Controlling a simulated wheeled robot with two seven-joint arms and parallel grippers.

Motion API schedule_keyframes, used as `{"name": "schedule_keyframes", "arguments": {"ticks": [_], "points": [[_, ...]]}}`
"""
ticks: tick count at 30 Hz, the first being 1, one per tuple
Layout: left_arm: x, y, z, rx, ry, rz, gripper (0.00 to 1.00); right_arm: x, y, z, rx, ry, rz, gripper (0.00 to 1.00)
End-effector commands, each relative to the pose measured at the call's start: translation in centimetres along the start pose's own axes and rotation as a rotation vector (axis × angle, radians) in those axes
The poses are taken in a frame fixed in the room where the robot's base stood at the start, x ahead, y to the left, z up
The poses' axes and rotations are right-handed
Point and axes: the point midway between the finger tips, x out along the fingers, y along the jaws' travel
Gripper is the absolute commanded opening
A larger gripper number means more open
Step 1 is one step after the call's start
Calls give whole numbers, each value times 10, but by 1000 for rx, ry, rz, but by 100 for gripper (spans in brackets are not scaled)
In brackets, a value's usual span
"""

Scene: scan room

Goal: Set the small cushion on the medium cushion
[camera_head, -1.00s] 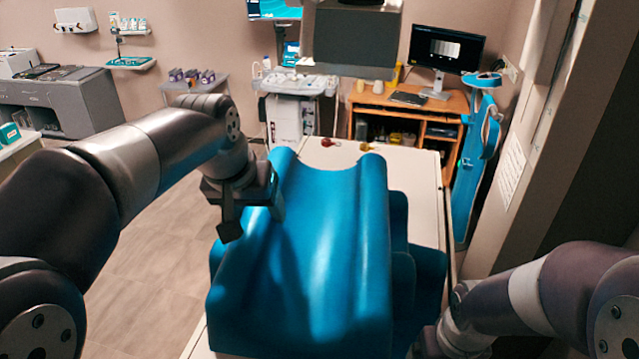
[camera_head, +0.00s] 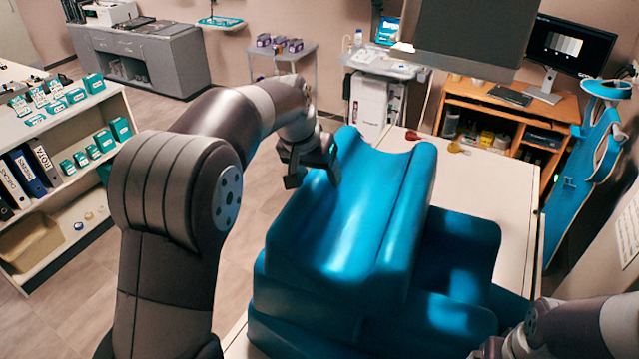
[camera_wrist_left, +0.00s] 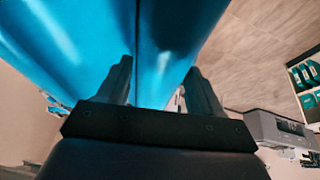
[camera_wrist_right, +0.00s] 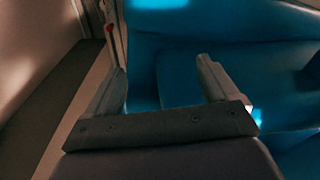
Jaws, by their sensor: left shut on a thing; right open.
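A blue cushion with a hollowed top (camera_head: 350,215), probably the small one, sits uppermost and tilted in the head view. My left gripper (camera_head: 313,178) is shut on its far left edge; the cushion fills the left wrist view between the fingers (camera_wrist_left: 158,78). Beneath it are more blue cushion parts, a block at right (camera_head: 462,245) and a wider layer lower down (camera_head: 440,318). I cannot tell which is the medium cushion, or whether the held one touches it. My right gripper (camera_wrist_right: 160,72) is open beside blue cushion surfaces, low at the right; the head view mostly cuts it off.
The cushions are on a pale table (camera_head: 490,185) whose far part is mostly bare. A red item (camera_head: 412,135) and a yellow item (camera_head: 457,147) lie at its far end. A dark panel (camera_head: 470,35) hangs above. A shelf unit (camera_head: 75,170) stands at left.

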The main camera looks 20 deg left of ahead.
Motion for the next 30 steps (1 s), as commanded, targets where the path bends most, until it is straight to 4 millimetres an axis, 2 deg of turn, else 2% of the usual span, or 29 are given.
{"name": "schedule_keyframes", "arguments": {"ticks": [1, 3, 6, 14, 15, 17, 25, 28, 30], "points": [[3, 0, 3, 0, -2, 0, 0, -9, 0, -1, 0, 1, 0, 88], [13, -1, 6, -1, -1, 1, 0, -13, 0, -2, 0, 1, 0, 88], [20, -2, 9, -1, 3, 0, 0, -13, 0, -1, 0, 1, 0, 88], [24, -2, 10, 0, 2, 0, 0, -9, 0, -1, 0, 0, 0, 88], [24, -2, 11, 0, 0, 0, 75, -9, 0, -1, 0, 0, 0, 88], [23, -2, 11, 0, 0, 0, 91, -10, 0, -1, 0, 0, 0, 88], [22, -2, 10, 0, 0, 0, 91, -11, 0, -1, 0, 0, 0, 88], [15, -2, 10, 0, 3, 0, 91, -7, 0, -1, 0, 1, 0, 88], [1, -2, 10, 1, 6, -1, 91, -2, 0, 0, 0, 0, 0, 88]]}}
